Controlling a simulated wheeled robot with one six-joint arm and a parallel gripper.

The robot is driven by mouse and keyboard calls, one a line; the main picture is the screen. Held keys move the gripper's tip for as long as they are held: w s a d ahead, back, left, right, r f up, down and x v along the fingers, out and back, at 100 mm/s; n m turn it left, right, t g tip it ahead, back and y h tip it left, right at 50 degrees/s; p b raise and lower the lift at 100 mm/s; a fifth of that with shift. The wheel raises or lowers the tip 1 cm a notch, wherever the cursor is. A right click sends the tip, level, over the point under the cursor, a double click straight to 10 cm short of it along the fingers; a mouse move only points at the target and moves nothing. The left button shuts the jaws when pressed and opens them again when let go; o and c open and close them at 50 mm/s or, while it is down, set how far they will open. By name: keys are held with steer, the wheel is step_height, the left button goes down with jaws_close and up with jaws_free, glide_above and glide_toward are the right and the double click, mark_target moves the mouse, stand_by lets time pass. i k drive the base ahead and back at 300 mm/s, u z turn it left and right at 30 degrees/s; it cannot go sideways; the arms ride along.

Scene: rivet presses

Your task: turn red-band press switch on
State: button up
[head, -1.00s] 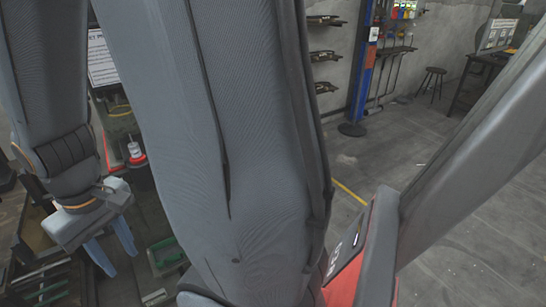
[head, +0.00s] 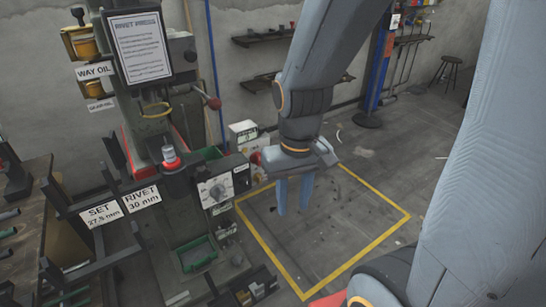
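A green-grey rivet press (head: 150,120) stands at the left in the head view, with red edging low on its column and a red ring on its lower tooling (head: 170,163). I cannot read the switch's position. A red button (head: 256,158) sits at the box's right side. My gripper (head: 293,211) points down to the right of the box, apart from it in the picture. Its two blue fingers are spread with nothing between them.
A yellow-lined floor area (head: 350,255) lies below and right of my gripper. A dark workbench (head: 30,215) stands at the left edge. Signs on rails (head: 120,205) jut out in front of the press. A red-knobbed lever (head: 213,103) sticks out from its right side.

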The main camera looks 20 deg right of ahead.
mark_target(255, 158)
steer(key=u, duration=1.45)
steer(key=k, duration=1.15)
steer(key=z, duration=1.55)
steer(key=i, duration=0.5)
steer(key=u, duration=0.05)
